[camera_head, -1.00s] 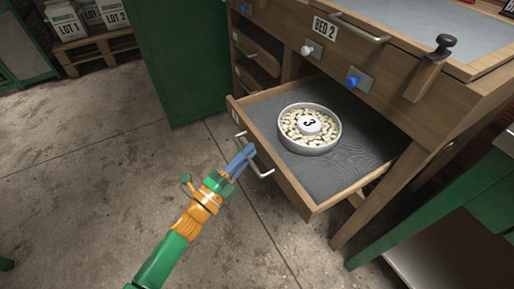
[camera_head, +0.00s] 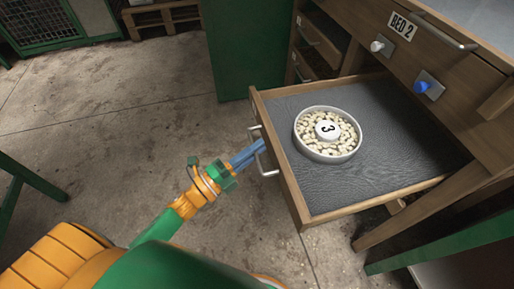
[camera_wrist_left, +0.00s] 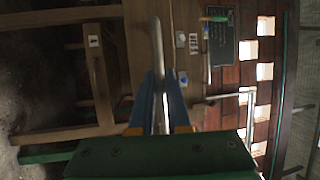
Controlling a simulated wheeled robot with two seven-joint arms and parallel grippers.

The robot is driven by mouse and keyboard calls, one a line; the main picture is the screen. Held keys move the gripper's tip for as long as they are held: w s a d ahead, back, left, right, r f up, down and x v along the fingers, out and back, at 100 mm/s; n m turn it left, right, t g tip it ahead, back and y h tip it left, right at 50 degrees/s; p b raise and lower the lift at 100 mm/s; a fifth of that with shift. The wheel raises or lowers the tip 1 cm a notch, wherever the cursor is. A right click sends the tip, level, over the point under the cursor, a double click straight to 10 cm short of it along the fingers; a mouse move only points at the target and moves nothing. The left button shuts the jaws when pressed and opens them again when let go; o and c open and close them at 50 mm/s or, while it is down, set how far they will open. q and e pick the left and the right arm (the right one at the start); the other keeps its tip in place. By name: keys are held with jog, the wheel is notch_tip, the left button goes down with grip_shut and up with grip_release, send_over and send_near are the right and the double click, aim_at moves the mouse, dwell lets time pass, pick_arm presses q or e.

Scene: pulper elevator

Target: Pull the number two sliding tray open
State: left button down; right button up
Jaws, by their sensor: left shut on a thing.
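A wooden sliding tray (camera_head: 400,150) with a grey lining stands pulled out from the bench. It carries a round metal dish (camera_head: 328,157) of pale beans with a white marker reading 3. I cannot read a number on the tray's front. My left gripper (camera_head: 258,152) is at the metal bar handle (camera_head: 262,168) on that front, its blue fingers shut on it. In the left wrist view the handle bar (camera_wrist_left: 157,45) runs between the two blue fingers (camera_wrist_left: 160,100). My right gripper is out of view.
The bench front (camera_head: 445,65) above has a BED 2 label (camera_head: 402,25), a white knob (camera_head: 377,46), a blue knob (camera_head: 421,87) and another bar handle. A green cabinet (camera_head: 250,50) stands to the left. Concrete floor (camera_head: 110,130) before the tray is mostly clear.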

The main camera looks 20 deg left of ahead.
pick_arm(q)
jog(key=c, duration=1.2)
grip_release()
jog(key=shift+a, duration=0.1)
jog(key=shift+o, duration=0.2)
jog(key=v, duration=0.7)
